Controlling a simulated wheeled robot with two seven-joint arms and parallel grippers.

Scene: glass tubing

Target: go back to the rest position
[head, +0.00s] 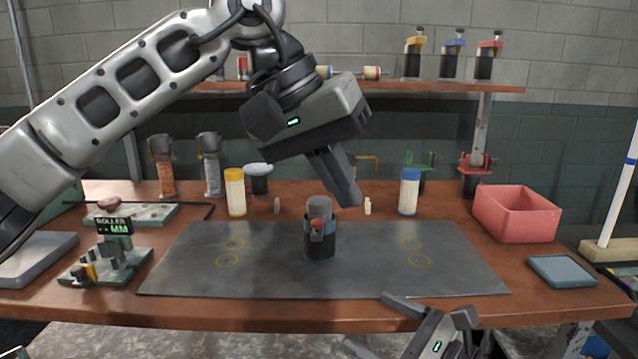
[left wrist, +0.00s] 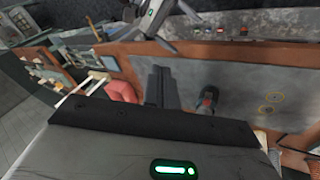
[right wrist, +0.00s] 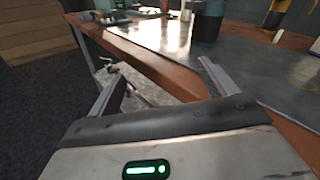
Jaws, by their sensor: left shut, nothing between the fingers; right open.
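My left gripper (head: 347,201) is shut and empty, held in the air above the back of the grey mat (head: 180,270). Its closed fingers also show in the left wrist view (left wrist: 162,85). A dark cylinder with a grey top and a red knob (head: 320,240) stands upright on the mat, below and left of the left fingertips and apart from them. It also shows in the left wrist view (left wrist: 207,100). My right gripper (head: 375,322) is open and empty, low at the table's front edge. Its spread fingers show in the right wrist view (right wrist: 160,88).
A pink bin (head: 517,215) and a blue-grey pad (head: 562,271) are at the right of the table (head: 350,312). A roller device (head: 108,255) is at the left. Yellow-capped (head: 235,195) and blue-capped (head: 409,195) jars stand behind the mat. A shelf (head: 400,87) spans the back.

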